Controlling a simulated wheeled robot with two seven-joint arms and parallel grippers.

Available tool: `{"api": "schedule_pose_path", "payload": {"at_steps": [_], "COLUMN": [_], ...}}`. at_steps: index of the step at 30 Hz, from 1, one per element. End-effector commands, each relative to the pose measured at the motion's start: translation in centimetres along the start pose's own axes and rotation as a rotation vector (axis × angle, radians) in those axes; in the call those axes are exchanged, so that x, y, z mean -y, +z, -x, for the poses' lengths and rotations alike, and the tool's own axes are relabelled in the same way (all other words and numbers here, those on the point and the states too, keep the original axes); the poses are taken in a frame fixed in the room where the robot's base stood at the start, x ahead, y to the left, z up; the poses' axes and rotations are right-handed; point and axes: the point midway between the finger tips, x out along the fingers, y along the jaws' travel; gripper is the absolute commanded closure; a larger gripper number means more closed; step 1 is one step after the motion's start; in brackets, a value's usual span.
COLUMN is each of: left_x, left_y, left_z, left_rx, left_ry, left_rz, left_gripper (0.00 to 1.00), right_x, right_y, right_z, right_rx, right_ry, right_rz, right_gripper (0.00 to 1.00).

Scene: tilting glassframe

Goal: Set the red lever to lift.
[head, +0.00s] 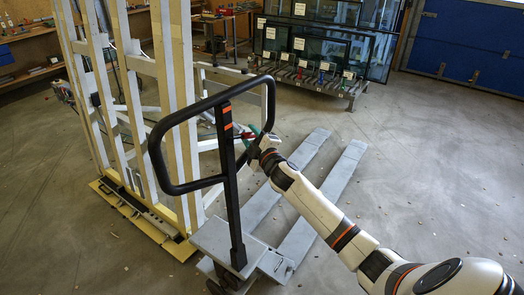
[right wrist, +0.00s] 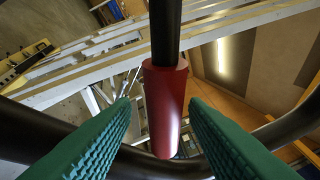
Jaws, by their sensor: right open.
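The red lever (right wrist: 166,105) is a red sleeve on a dark rod in the right wrist view. It lies between the two green ridged fingers of my right gripper (right wrist: 160,112), with a gap visible on each side. In the head view a small part of the red lever (head: 243,135) shows inside the black handle loop (head: 153,150) of a pallet truck. My right gripper (head: 252,144) is open there, at the right side of the loop, and partly hides the lever. I cannot read any lift marking. My left gripper is not in view.
The black post (head: 231,190) of the handle stands on the grey truck body, with two forks (head: 325,200) on the floor behind. A tall wooden and white frame (head: 170,100) stands close on the left. Glass panes on a rack (head: 310,80) stand at the back. Floor at right is clear.

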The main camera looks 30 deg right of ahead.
Motion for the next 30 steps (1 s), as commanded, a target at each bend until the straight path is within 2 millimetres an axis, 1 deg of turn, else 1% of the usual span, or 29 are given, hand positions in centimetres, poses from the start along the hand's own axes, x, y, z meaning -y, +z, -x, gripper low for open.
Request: {"api": "schedule_pose_path", "payload": {"at_steps": [1, 6, 9, 13, 15, 19, 30], "left_x": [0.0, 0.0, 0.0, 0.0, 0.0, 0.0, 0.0], "left_y": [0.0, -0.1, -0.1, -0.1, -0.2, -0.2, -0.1], "left_z": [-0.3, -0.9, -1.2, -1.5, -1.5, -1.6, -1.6], "left_rx": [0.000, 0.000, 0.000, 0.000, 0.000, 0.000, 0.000], "left_ry": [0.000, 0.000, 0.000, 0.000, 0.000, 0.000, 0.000], "left_rz": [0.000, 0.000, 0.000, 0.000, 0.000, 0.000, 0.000], "left_gripper": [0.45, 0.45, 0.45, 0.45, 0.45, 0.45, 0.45], "right_x": [-0.3, -0.3, -0.3, -0.2, -0.2, -0.1, 0.0], "right_y": [-0.1, -0.2, -0.1, -0.1, -0.1, -0.1, -0.1], "right_z": [1.1, 4.5, 6.3, 8.0, 8.6, 9.2, 9.2], "right_rx": [0.001, 0.000, 0.001, -0.001, 0.000, -0.001, -0.001], "right_ry": [0.002, 0.002, 0.003, 0.002, 0.002, 0.001, 0.001], "right_rz": [0.002, 0.002, 0.001, 0.000, 0.000, 0.000, 0.000], "right_gripper": [0.59, 0.59, 0.59, 0.59, 0.59, 0.59, 0.59]}}
